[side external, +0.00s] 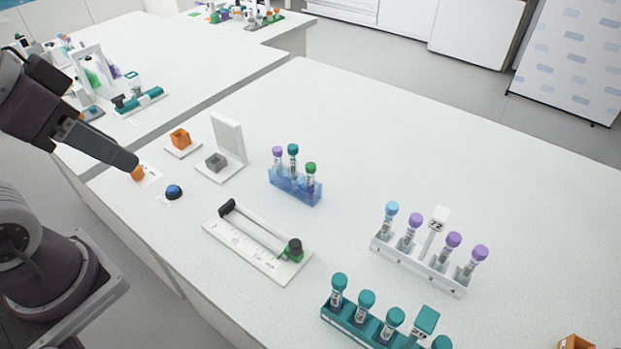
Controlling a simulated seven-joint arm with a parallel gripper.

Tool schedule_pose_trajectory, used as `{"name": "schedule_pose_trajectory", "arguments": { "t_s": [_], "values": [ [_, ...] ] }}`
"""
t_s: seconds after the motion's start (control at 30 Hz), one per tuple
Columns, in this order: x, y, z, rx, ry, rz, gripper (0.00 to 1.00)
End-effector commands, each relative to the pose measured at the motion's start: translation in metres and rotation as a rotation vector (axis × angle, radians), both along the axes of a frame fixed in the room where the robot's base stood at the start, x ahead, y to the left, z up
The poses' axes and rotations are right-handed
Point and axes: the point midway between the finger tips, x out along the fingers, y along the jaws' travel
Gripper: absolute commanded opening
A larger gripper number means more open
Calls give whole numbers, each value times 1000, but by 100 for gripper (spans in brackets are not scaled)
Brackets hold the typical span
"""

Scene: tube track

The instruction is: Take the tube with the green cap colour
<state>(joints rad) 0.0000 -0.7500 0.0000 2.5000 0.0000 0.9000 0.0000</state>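A tube with a green cap (310,168) stands upright at the right end of a translucent blue rack (295,188), near the middle of the bench. Beside it in the same rack stand a purple-capped tube (277,153) and a teal-capped tube (293,150). My gripper (133,166) is at the left, over the bench's left edge, well apart from the blue rack. Its fingers are seen from the side and I cannot tell whether they are open or shut.
A white ruled track (255,240) with a black end and a green part lies in front of the blue rack. A white rack (415,262) and a teal rack (362,325) hold more tubes at right. A blue button (174,191) is near my gripper.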

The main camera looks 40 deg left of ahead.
Motion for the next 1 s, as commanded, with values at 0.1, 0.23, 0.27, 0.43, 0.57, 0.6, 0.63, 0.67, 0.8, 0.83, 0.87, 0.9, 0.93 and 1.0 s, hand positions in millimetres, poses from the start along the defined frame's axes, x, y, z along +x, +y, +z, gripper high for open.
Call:
{"name": "schedule_pose_trajectory", "arguments": {
  "t_s": [0.1,0.23,0.27,0.43,0.57,0.6,0.63,0.67,0.8,0.83,0.87,0.9,0.93,1.0],
  "values": [
    [0,0,0,0,0,0,36],
    [0,0,0,0,0,0,40],
    [0,0,0,0,0,0,44],
    [0,0,0,0,0,0,44],
    [3,0,2,6,5,-14,44],
    [9,-2,5,19,19,-42,44],
    [17,-3,9,35,34,-78,44],
    [28,-5,13,55,55,-126,44],
    [105,-26,22,181,180,-474,44],
    [123,-32,19,205,207,-555,44],
    [141,-40,14,227,232,-637,44],
    [164,-50,4,253,266,-748,44],
    [181,-58,-4,270,289,-828,44],
    [214,-77,-30,300,334,-1002,44]
  ]
}}
